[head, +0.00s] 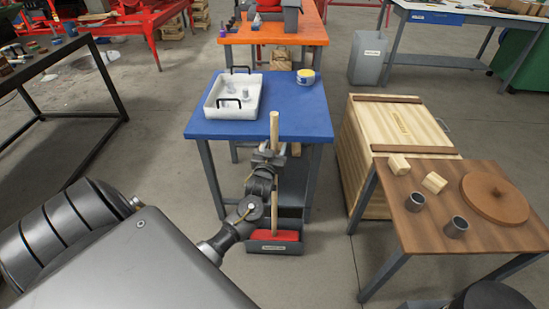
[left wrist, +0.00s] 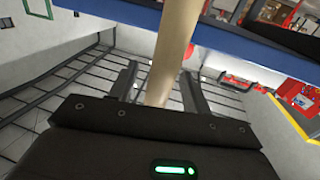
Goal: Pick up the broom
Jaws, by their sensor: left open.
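The broom has a pale wooden handle (head: 274,128) standing nearly upright in front of the blue table. The red part at its foot (head: 283,236) sits in a low dark grey holder (head: 275,248) on the floor. My left gripper (head: 271,153) is at the upper handle and hides a stretch of it. In the left wrist view the handle (left wrist: 175,38) runs between the two spread fingers of my left gripper (left wrist: 160,84); the gripper is open, and a gap shows beside the handle. My right gripper is not in view.
The blue table (head: 300,118) behind the handle holds a white tray (head: 232,110) and a tub (head: 306,77). A wooden crate (head: 385,125) and a brown table (head: 420,215) with cups and blocks stand at the right. Floor is clear on both sides of the holder.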

